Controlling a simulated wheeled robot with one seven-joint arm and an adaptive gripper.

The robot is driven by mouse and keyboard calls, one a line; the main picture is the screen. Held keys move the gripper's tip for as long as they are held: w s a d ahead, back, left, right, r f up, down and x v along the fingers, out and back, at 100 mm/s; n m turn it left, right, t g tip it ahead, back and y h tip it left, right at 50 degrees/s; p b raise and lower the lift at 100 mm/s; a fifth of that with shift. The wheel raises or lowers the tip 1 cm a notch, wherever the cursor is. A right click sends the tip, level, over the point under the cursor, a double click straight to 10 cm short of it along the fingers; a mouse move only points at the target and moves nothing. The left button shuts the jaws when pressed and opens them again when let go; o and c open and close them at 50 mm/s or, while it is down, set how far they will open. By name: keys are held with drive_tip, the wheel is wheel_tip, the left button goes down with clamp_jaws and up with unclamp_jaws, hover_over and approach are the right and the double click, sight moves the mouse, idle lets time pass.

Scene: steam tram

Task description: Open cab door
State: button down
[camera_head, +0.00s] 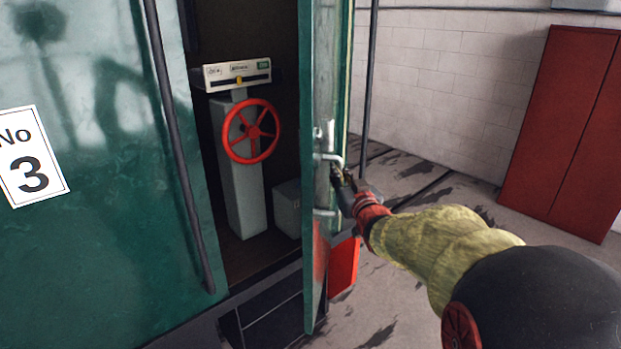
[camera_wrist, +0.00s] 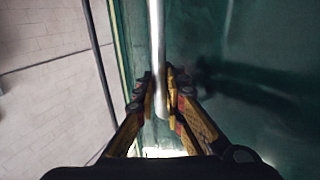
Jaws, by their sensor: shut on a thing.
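The green cab door (camera_head: 313,130) of the tram stands swung outward, seen nearly edge-on in the head view, with the doorway open to its left. A pale metal handle bar (camera_wrist: 156,45) runs along the door's face; the green door surface (camera_wrist: 240,60) fills the right of the wrist view. My gripper (camera_head: 338,178) is at the handle, about halfway up the door. In the wrist view its fingers (camera_wrist: 160,98) are closed on either side of the bar. In the head view, the fingertips are small and partly merged with the handle.
Inside the cab are a red handwheel (camera_head: 251,131) on a grey pedestal (camera_head: 240,190) and a grey box (camera_head: 287,209). Dark grab rails (camera_head: 178,140) flank the doorway, with steps (camera_head: 265,318) below. A red cabinet (camera_head: 565,120) stands by the white wall.

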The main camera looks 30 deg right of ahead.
drive_tip(key=s+d+n+y+p, duration=0.3)
drive_tip(key=d+p, duration=0.3)
drive_tip(key=d, duration=0.8)
drive_tip(key=s+d+n+y+p, duration=0.3)
drive_tip(key=d+y+p, duration=0.3)
drive_tip(key=d, duration=0.9)
drive_tip(key=shift+s+d+p, duration=0.2)
drive_tip(key=shift+p, duration=0.1)
drive_tip(key=c, duration=1.9)
unclamp_jaws()
drive_tip(key=shift+s, duration=0.1)
drive_tip(key=v, duration=1.1)
drive_tip(key=shift+s+d+f, duration=0.1)
drive_tip(key=shift+s+d, duration=0.15)
drive_tip(key=shift+s, duration=0.1)
